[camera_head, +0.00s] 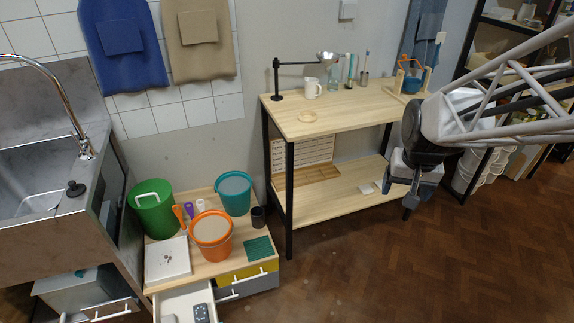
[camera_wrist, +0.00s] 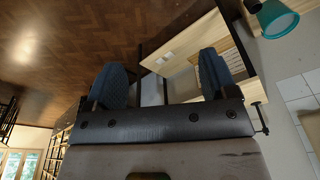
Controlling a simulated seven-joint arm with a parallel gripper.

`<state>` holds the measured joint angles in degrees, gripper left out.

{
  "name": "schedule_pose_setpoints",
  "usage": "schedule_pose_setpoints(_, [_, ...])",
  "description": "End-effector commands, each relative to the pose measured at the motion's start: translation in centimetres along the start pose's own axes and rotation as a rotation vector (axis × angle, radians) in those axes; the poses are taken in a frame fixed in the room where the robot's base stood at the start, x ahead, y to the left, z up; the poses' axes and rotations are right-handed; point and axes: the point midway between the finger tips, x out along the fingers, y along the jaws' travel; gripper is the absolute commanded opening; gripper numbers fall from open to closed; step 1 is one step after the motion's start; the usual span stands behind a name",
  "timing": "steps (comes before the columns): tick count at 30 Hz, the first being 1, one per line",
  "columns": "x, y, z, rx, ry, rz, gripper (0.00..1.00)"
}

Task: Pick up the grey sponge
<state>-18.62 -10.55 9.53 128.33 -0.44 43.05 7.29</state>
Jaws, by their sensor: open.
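I cannot make out a thing that is surely the grey sponge. A small greyish block (camera_head: 170,319), cut off by the picture's lower edge, lies in the open drawer (camera_head: 186,299) at the bottom left of the head view; it is too little shown to tell what it is. My gripper (camera_head: 410,208) hangs at the right, in front of the wooden bench and far from the drawer. In the wrist view my gripper (camera_wrist: 160,82) has its two blue-grey fingers wide apart, with nothing held between them.
A low cabinet holds a green bucket (camera_head: 153,210), an orange bucket (camera_head: 211,237) and a teal bucket (camera_head: 234,192). The two-level bench (camera_head: 340,112) bears a lamp, a mug and tools. A sink (camera_head: 40,185) is at the left. The floor (camera_head: 430,270) at the front right is clear.

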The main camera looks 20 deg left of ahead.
Motion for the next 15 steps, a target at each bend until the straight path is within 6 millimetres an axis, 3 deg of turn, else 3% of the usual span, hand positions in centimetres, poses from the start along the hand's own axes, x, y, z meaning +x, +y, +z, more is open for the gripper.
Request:
schedule_pose_setpoints(6, [3.8, -4.5, -3.4, -0.047, -0.017, -0.009, 0.79])
schedule_pose_setpoints(15, [9.3, -11.1, -7.1, -0.105, -0.036, -0.02, 0.79])
